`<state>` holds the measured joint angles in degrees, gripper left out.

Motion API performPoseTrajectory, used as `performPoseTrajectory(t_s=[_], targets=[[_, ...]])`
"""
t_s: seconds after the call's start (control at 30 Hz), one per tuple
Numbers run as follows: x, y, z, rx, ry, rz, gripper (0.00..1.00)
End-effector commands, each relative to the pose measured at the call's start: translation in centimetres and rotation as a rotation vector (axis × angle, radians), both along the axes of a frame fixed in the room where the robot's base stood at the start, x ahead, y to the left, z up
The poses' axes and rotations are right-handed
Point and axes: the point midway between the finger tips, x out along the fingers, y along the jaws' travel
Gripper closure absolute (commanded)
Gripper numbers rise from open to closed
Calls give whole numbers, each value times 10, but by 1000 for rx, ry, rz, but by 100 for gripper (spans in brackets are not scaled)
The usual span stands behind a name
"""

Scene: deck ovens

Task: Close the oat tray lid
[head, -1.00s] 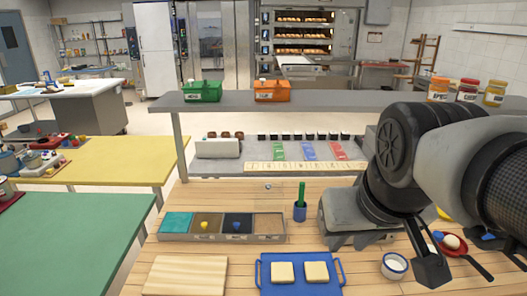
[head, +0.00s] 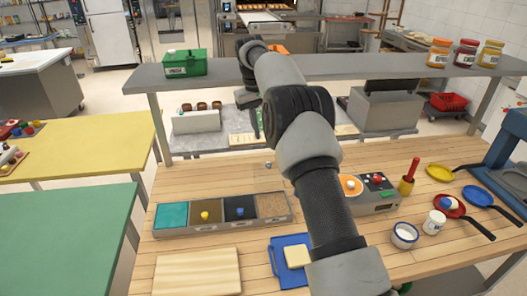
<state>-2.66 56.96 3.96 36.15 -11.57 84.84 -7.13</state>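A long grey topping tray (head: 222,228) stands on the wooden counter, left of my arm. Its compartments are teal, brown, dark blue and, at the right end, a tan, grainy oat compartment (head: 271,206). The oat compartment shows uncovered. A small pale knob (head: 268,165) shows above and behind it, seemingly on a faint see-through raised lid whose outline is hard to make out. A yellow knob (head: 205,215) and a blue knob (head: 240,212) sit over the middle compartments. My gripper (head: 246,98) seems to be at the arm's far end near the shelf, small and dark; its fingers are unclear.
The grey shelf (head: 400,66) runs behind the counter, bearing a green box (head: 185,64) and several jars. A cutting board (head: 198,272) and a blue tray (head: 281,268) lie in front. A control box (head: 375,202), cups and small pans stand right of my arm.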

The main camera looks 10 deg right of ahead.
Motion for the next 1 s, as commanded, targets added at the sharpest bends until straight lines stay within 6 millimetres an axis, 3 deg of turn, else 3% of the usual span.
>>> performPoseTrajectory(t_s=[0.1, 0.53, 1.0], targets=[[6, 0, -16, -4, 13, 1, 75], [7, -3, -36, -6, 21, 1, 75], [10, -15, -120, -5, 20, 1, 75]])
